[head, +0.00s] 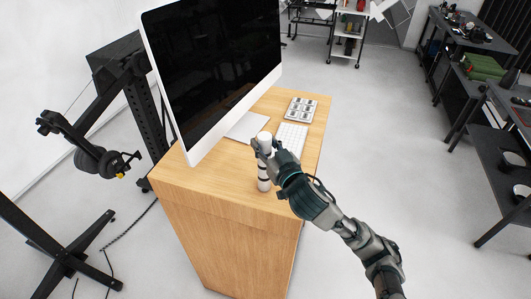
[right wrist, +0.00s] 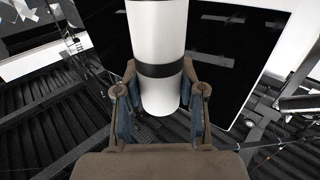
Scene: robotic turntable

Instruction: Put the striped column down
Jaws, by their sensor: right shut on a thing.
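The striped column (head: 264,181) is white with dark bands and stands upright at the near right part of the wooden desk top. My right gripper (head: 266,148) is shut around its upper part, and the white top shows above the fingers. In the right wrist view the column (right wrist: 158,50) is between the two fingers of the gripper (right wrist: 158,100), with one black band visible. Its lower end is over or on the desk top; I cannot tell whether it touches. My left gripper is not in view.
A large monitor (head: 215,70) stands on the desk (head: 210,180), left of the column. A keyboard (head: 292,138) and a button pad (head: 301,110) lie behind it. The desk's right edge is close. A black stand (head: 150,120) is at the left; shelves (head: 465,50) stand far right.

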